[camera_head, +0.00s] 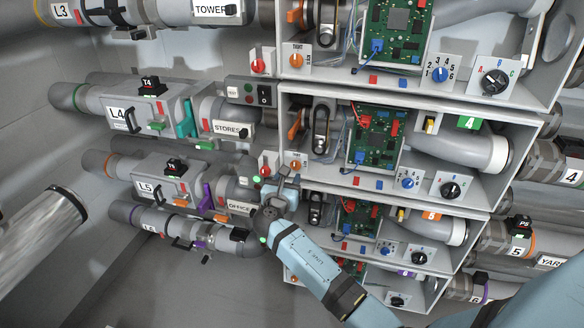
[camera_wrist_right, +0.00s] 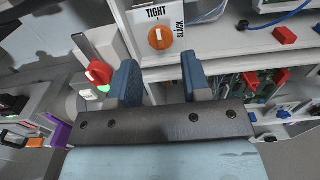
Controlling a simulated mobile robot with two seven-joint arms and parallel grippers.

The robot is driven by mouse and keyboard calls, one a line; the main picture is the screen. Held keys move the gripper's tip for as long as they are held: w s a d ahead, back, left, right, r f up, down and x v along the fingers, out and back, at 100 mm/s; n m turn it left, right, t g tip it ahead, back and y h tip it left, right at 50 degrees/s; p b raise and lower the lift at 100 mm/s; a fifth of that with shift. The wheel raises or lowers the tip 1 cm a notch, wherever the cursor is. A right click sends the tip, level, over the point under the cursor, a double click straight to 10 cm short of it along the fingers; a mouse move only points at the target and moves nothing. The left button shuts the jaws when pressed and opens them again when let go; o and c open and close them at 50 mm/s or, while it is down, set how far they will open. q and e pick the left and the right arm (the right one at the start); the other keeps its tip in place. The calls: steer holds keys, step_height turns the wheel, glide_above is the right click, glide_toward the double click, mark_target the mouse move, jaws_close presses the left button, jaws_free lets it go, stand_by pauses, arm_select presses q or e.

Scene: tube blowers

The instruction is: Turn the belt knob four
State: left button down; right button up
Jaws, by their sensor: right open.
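The belt knob four (camera_head: 295,166) is a small orange knob on a white plate at the left front of the second bay, the one with the green 4 tag (camera_head: 470,122). In the right wrist view the orange knob (camera_wrist_right: 160,38) shows close, with TIGHT and SLACK printed around it. My right gripper (camera_head: 281,183) is just below and left of the knob. Its two blue fingers (camera_wrist_right: 157,77) are apart with nothing between them, and the knob lies beyond their tips, apart from them. My left gripper is in neither view.
A red knob (camera_wrist_right: 100,72) sits close to the left finger, with a lit green button below it. The shelf edge runs beside the knob plate. Other bays hold similar orange knobs (camera_head: 296,60), circuit boards (camera_head: 376,138) and black dials (camera_head: 450,190). Grey pipes lie left.

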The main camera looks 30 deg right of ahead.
mark_target(294, 165)
steer(key=x, duration=0.7)
steer(key=shift+a, duration=0.1)
steer(key=c, duration=0.6)
